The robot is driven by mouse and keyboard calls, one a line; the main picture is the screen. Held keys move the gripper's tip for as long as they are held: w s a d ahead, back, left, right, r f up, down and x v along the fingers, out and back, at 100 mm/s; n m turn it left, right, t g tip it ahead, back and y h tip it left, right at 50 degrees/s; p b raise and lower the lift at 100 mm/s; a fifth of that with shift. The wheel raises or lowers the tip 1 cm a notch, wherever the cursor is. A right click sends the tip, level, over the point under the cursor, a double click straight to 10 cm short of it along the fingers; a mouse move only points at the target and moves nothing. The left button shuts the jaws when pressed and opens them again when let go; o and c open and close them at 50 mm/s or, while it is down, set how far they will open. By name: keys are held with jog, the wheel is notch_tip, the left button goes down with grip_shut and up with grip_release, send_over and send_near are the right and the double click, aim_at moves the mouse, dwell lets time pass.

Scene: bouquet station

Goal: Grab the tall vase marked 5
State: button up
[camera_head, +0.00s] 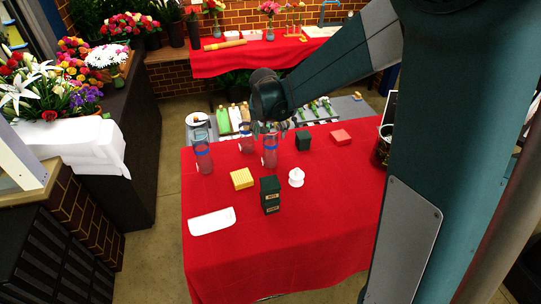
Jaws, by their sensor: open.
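Three clear vases with blue bands stand near the back left of the red-covered table: a left vase (204,160), a middle vase (246,143) and a right vase (269,158). Any number marks on them are too small to read, so I cannot tell which one is marked 5. My gripper (266,130) is small in the view, at the end of my dark arm. It is open and appears at the top of the right vase, overlapping it in the picture. I cannot tell whether it touches the vase or what lies between its fingers.
A dark canister (381,150) stands at the right. The front is clear.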

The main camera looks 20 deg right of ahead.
dwell(0.3)
jog(key=shift+x, duration=2.55)
jog(key=c, duration=1.7)
jog(key=shift+o, duration=0.2)
notch_tip(320, 180, up, 10)
